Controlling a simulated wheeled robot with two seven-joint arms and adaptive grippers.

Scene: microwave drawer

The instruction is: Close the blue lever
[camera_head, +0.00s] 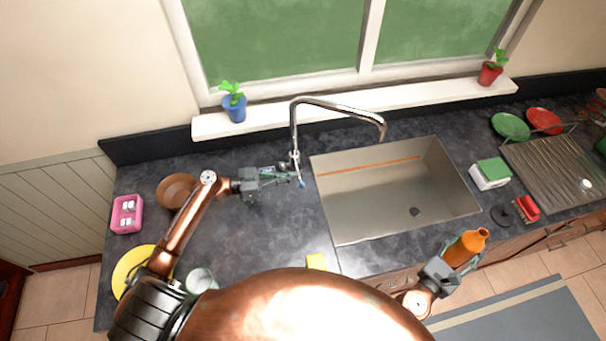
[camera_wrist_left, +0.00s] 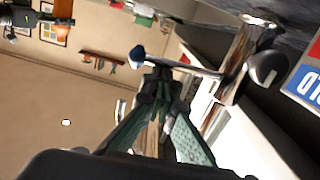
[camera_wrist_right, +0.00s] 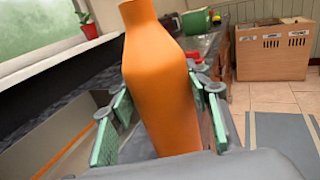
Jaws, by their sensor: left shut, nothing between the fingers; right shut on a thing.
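The blue lever tip (camera_head: 302,184) sits at the base of the chrome faucet (camera_head: 294,140), left of the sink. In the left wrist view the blue end (camera_wrist_left: 137,55) shows on a thin metal rod just beyond my fingertips. My left gripper (camera_head: 288,175) is shut with nothing in it, its fingertips right beside the lever; the left wrist view shows the fingers together (camera_wrist_left: 160,78). I cannot tell whether they touch the lever. My right gripper (camera_head: 448,262) is shut on an orange bottle (camera_head: 465,248), held in front of the sink's right side; the bottle (camera_wrist_right: 160,80) fills the right wrist view.
The sink (camera_head: 385,195) is open and nearly empty. On the left counter are a brown bowl (camera_head: 176,190), a pink holder (camera_head: 127,214), a yellow plate (camera_head: 130,268) and a yellow sponge (camera_head: 316,261). Plants stand on the windowsill (camera_head: 350,102). A drying rack (camera_head: 560,175) is at right.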

